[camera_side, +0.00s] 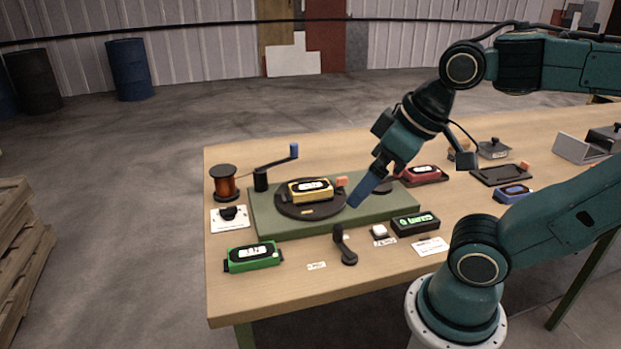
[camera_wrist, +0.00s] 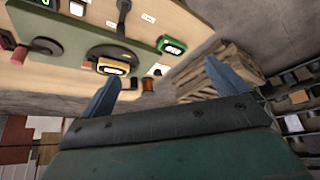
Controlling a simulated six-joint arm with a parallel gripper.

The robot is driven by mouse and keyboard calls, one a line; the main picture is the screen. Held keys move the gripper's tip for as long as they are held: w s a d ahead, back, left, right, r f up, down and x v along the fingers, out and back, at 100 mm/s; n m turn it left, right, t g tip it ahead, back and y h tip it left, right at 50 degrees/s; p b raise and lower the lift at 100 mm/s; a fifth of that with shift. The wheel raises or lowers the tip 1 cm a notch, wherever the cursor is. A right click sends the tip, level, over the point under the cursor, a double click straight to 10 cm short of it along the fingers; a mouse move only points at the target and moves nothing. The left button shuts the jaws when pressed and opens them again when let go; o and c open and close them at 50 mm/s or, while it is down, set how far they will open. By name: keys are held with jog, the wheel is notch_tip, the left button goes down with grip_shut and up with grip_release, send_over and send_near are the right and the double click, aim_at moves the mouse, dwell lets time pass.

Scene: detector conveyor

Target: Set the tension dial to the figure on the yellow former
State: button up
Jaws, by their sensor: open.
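The yellow former (camera_side: 310,190) lies on a black round turntable on a green base plate; it also shows in the wrist view (camera_wrist: 113,67). Its white label carries a figure too small to read. A black knob on a white card (camera_side: 229,213), apparently the tension dial, sits left of the plate, in front of the copper spool; its setting cannot be read. My gripper (camera_side: 355,203) is open and empty, above the right part of the green plate, right of the yellow former and well away from the dial. In the wrist view both blue fingers stand wide apart (camera_wrist: 162,72).
The copper spool (camera_side: 223,183) and a crank with a blue handle (camera_side: 294,151) stand behind the dial. Red (camera_side: 421,174) and blue (camera_side: 514,193) formers lie right.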

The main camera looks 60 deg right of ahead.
jog(key=shift+w+r, duration=0.1)
jog(key=shift+w, duration=0.05)
jog(key=c, duration=0.7)
jog(key=shift+w+r, duration=0.15)
jog(key=shift+w, duration=0.1)
jog(key=c, duration=0.4)
jog(key=w+r, duration=0.1)
jog(key=w, duration=0.2)
jog(key=w+r+n+g, duration=0.1)
jog(key=w, duration=0.2)
jog(key=w+d+r+n, duration=0.1)
jog(key=w+r, duration=0.1)
jog(key=w, duration=0.2)
jog(key=shift+g, duration=0.3)
jog(key=shift+c, duration=1)
jog(key=n+g, duration=0.4)
jog(key=n, duration=0.3)
send_over(228, 208)
notch_tip(228, 208, down, 14)
jog(key=shift+w+f, duration=0.1)
jog(key=shift+f, duration=0.05)
jog(key=shift+f, duration=0.1)
jog(key=shift+f, duration=6.8)
